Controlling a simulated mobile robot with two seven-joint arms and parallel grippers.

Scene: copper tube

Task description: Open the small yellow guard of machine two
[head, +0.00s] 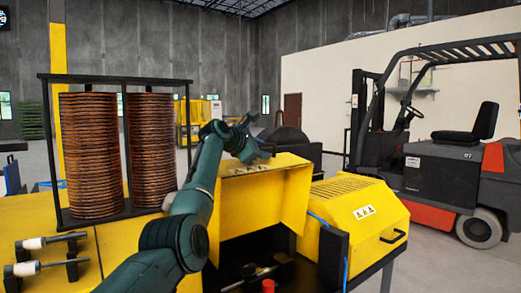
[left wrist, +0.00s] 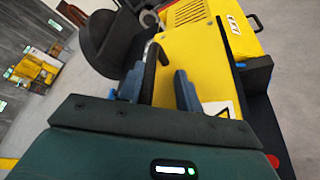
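The small yellow guard (head: 292,198) stands raised in the middle of the head view, with warning labels on its top panel and a dark opening below it. My left gripper (head: 264,151) is at the guard's top edge, partly hidden by my wrist. In the left wrist view my left gripper (left wrist: 160,90) has its two fingers apart. A black handle bar (left wrist: 151,70) stands between them, closer to the left finger, with yellow showing in the gap. I cannot tell whether a finger touches it. My right gripper is in neither view.
A yellow cover (head: 352,205) with a black handle sits shut to the right. A black rack (head: 126,130) with two stacks of copper coils stands left. A forklift (head: 445,165) is parked at the right. Rods on black holders (head: 45,268) lie front left.

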